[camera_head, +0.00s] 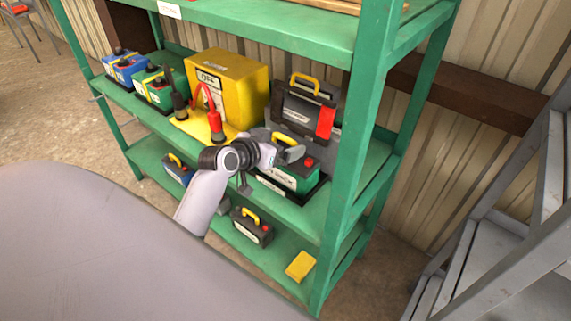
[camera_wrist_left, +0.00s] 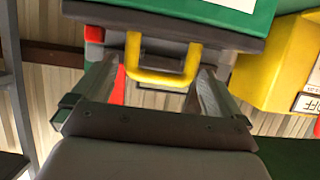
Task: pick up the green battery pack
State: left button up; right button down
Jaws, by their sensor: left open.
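The green battery pack (camera_head: 296,178) sits upright in a dark tray on the middle shelf, right of the yellow box. It has a white label, a red terminal and a yellow handle. My left gripper (camera_head: 286,149) is at its top, partly hiding the pack. In the left wrist view, which looks upside down, the pack (camera_wrist_left: 190,14) is at the top and its yellow handle (camera_wrist_left: 163,76) reaches between the open fingers of my left gripper (camera_wrist_left: 160,92). I cannot tell whether a finger touches the handle. My right gripper is out of view.
A black case (camera_head: 302,110) with a yellow handle stands close behind the pack. Below are a dark battery (camera_head: 253,229) and a yellow block (camera_head: 300,265).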

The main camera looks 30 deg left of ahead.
pick_arm(q)
jog(key=shift+x, duration=2.15)
jog(key=shift+s, duration=0.1)
jog(key=shift+c, duration=0.3)
